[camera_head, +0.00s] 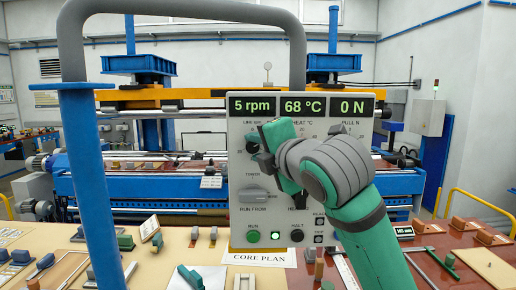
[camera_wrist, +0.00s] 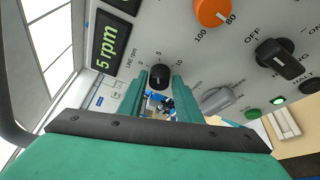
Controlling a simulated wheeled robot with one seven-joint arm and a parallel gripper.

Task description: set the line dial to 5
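The line dial (camera_wrist: 159,77) is a small black knob under the "5 rpm" readout (camera_wrist: 114,43) in the wrist view. Its scale shows 0, 5 and 10, with the 5 just above the knob. The direction of its pointer is too small to read surely. My gripper (camera_wrist: 160,80) has its two green fingers apart, one on each side of the knob. I cannot tell whether the fingertips touch it. The readout there (camera_head: 252,106) also shows 5 rpm.
The wrist view shows an orange knob (camera_wrist: 212,11), a black OFF knob (camera_wrist: 281,58), a grey handle (camera_wrist: 218,99) and a green button (camera_wrist: 252,114) nearby. A grey tube frame (camera_head: 190,10) arches over the panel. Small parts lie on the bench (camera_head: 150,262) below.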

